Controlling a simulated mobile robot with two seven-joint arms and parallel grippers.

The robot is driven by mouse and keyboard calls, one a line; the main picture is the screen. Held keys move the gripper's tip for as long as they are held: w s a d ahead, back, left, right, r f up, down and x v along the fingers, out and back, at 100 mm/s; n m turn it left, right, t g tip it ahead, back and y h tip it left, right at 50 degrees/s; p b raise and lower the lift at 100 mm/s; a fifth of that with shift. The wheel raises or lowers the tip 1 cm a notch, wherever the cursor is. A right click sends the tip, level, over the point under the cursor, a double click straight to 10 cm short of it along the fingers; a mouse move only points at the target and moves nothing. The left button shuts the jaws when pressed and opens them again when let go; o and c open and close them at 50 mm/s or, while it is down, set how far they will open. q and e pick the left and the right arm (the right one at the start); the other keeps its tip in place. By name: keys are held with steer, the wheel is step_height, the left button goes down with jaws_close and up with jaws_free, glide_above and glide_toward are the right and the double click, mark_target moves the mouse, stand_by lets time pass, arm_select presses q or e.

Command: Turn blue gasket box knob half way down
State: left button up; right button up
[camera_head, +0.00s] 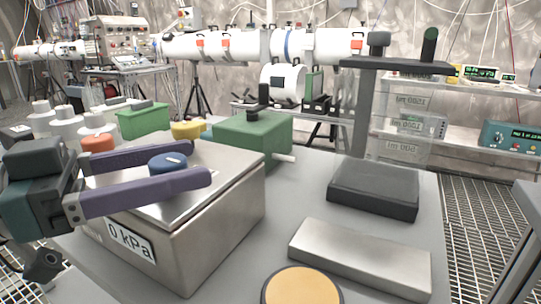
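The steel gasket box (218,222) stands on the grey table at the left and shows "0 kPa" on its front label. The blue knob (168,164) sits on its top and has a short white mark that points up and to the right. My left gripper (204,162) comes in from the left, with one purple finger on the far side of the blue knob and one on the near side. The fingers are spread, and I cannot tell whether either touches the knob. The near finger hides the knob's lower edge. My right gripper is not in view.
An orange knob (97,143) and a yellow knob (188,130) are near the blue one. A green box (250,138) with a black handle stands behind. A dark block (374,188), a steel block (360,258) and a tan disc (302,287) lie to the right.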

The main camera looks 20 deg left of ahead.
arm_select(q)
steer(key=shift+a, duration=0.1)
steer(key=p+v, duration=0.2)
steer(key=v, duration=0.7)
steer(key=shift+s+a, duration=0.25)
steer(key=shift+s, duration=0.1)
stand_by(1.5)
stand_by(2.1)
